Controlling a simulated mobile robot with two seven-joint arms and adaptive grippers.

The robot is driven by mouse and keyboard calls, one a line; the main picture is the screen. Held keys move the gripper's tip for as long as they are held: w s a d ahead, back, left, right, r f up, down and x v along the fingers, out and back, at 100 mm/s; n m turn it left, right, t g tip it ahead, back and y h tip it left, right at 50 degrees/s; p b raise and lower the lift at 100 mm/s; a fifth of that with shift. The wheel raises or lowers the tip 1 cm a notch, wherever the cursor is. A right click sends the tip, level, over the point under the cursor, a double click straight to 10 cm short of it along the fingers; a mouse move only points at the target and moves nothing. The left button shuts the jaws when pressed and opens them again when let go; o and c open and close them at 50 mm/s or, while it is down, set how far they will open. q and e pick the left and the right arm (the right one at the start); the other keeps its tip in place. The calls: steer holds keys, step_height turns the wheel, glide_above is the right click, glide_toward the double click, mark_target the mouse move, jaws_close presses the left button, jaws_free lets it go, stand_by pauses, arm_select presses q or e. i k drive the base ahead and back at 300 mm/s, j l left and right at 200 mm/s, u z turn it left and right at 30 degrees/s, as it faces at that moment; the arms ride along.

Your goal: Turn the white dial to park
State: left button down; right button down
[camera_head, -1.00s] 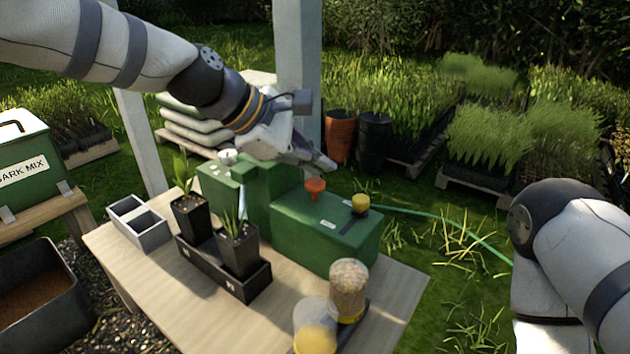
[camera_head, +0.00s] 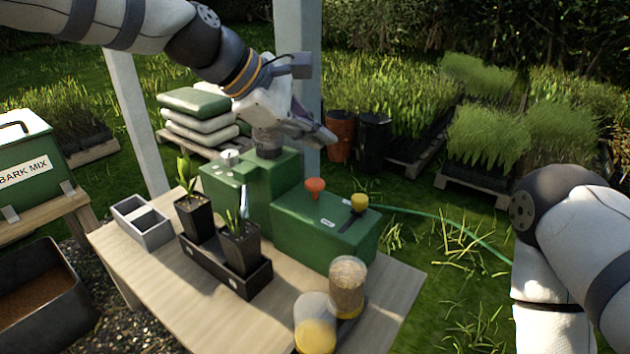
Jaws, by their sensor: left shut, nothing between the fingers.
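The white dial (camera_head: 229,156) sits on top of the left part of the green machine (camera_head: 325,232), at the back of the bench. Its setting is too small to read. My left gripper (camera_head: 325,139) is shut and empty. It is above the back of the green machine, to the right of the dial and apart from it. A dark round fitting (camera_head: 268,150) shows on the machine beneath the gripper. My right arm comes in at the right edge, but its gripper is out of the picture.
Potted plants stand in a black tray (camera_head: 245,284) in front. Two clear jars, one (camera_head: 347,285) with grain, stand at the front right. A grey two-part box (camera_head: 148,228) is at left.

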mark_target(230, 158)
steer(key=k+j, duration=0.1)
steer(key=j, duration=0.25)
steer(key=k+j, duration=0.15)
steer(key=j, duration=0.15)
steer(key=k+j, duration=0.1)
steer(key=j, duration=0.25)
steer(key=k+j, duration=0.15)
steer(key=j, duration=0.15)
